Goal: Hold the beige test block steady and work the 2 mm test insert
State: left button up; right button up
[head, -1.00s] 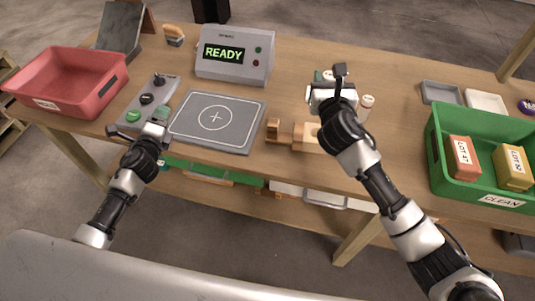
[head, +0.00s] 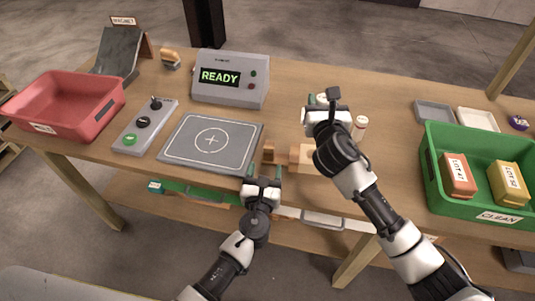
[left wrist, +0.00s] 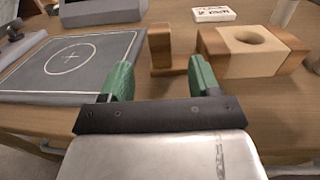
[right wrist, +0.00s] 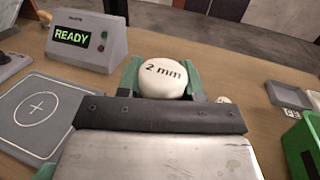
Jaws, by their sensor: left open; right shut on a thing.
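The beige test block (head: 303,157) lies at the table's front, with darker wood at its ends. The left wrist view shows a round hole in its top (left wrist: 257,36). An upright brown wooden piece (left wrist: 160,50) stands left of it, across a gap. My left gripper (head: 263,180) is open and empty at the table's front edge, with the wooden piece ahead between its green fingers and the block to the right. My right gripper (head: 322,103) is shut on the white 2 mm test insert (right wrist: 165,78), behind the block; my arm partly hides the block in the head view.
Left of the block is a grey pad (head: 180,152) with a circled cross. Behind it is a box reading READY (head: 238,92). A button panel (head: 137,135) and red bin (head: 88,82) are further left. A white cylinder (head: 360,128) and green crate (head: 432,183) stand right.

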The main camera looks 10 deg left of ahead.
aim_at(270, 144)
pick_arm(q)
jog(key=w, duration=1)
jog(key=c, duration=1.1)
